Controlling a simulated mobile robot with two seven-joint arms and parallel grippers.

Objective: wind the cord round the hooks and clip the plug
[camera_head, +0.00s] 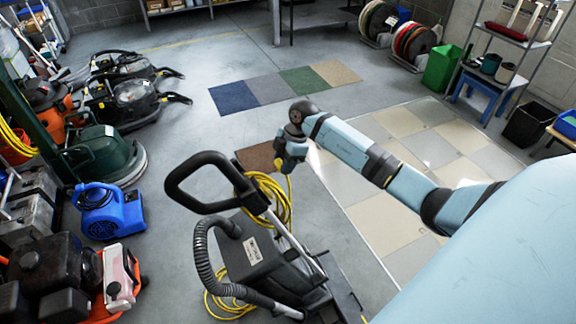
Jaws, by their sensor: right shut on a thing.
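A black floor machine (250,262) with a looped handle and a ribbed grey hose stands in the lower middle. A yellow cord (287,208) hangs in several loops on the upper handle post; the hooks are hard to make out. My left gripper is not in view.
A blue blower (108,210), a green floor machine (104,154) and a red-framed engine unit (60,280) stand at the left. Carpet samples (270,88) and a tiled floor panel (385,215) lie flat behind. Shelving (505,75) and a green bin (441,68) stand at right.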

